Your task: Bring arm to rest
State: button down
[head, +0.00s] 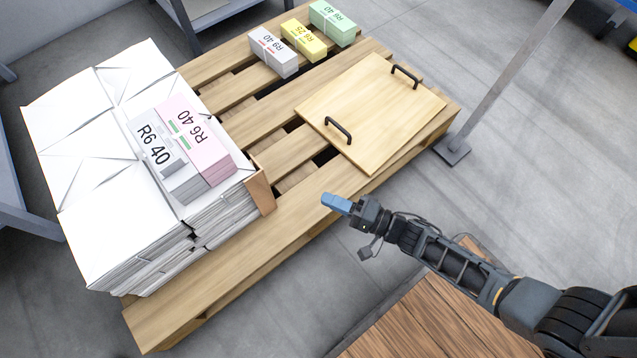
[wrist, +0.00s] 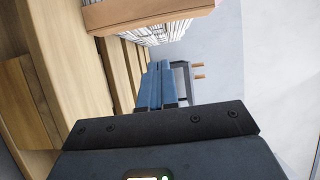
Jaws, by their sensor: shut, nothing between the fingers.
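My gripper (head: 337,203) has blue fingers that are shut with nothing between them. In the head view it hangs in the air near the front right edge of the wooden pallet (head: 262,263), and my arm reaches in from the lower right. In the wrist view the blue fingers (wrist: 154,86) lie together, with pallet slats to their left and a cardboard-edged stack of paper above them. The fingers touch nothing that I can see.
White newspaper stacks (head: 98,200) fill the pallet's left part, with a grey bundle (head: 165,150) and a pink bundle (head: 200,140) on top. A wooden board with two black handles (head: 375,115) lies at right. Grey, yellow and green bundles (head: 332,22) stand behind. A metal post (head: 500,80) stands right.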

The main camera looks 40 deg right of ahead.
jog(key=shift+s+d, duration=0.2)
jog(key=shift+s, duration=0.2)
jog(key=s+d+r+n+h, duration=0.2)
jog(key=s+r+n, duration=0.2)
jog(key=s+r, duration=0.3)
jog(key=s+d+r+n+h, duration=0.2)
jog(key=s+r+n+h, duration=0.15)
jog(key=s+r, duration=0.35)
jog(key=s+a+r+n+g+h, duration=0.1)
jog(key=s+a+r+n, duration=0.15)
jog(key=r, duration=0.75)
jog(key=s+a+r+n+h, duration=0.1)
jog(key=s+a+r+n, duration=0.2)
jog(key=r, duration=0.6)
notch_tip(320, 180, up, 29)
jog(key=s+d+p, duration=0.1)
jog(key=p, duration=2.8)
jog(key=shift+f, duration=0.15)
jog(key=shift+s, duration=0.1)
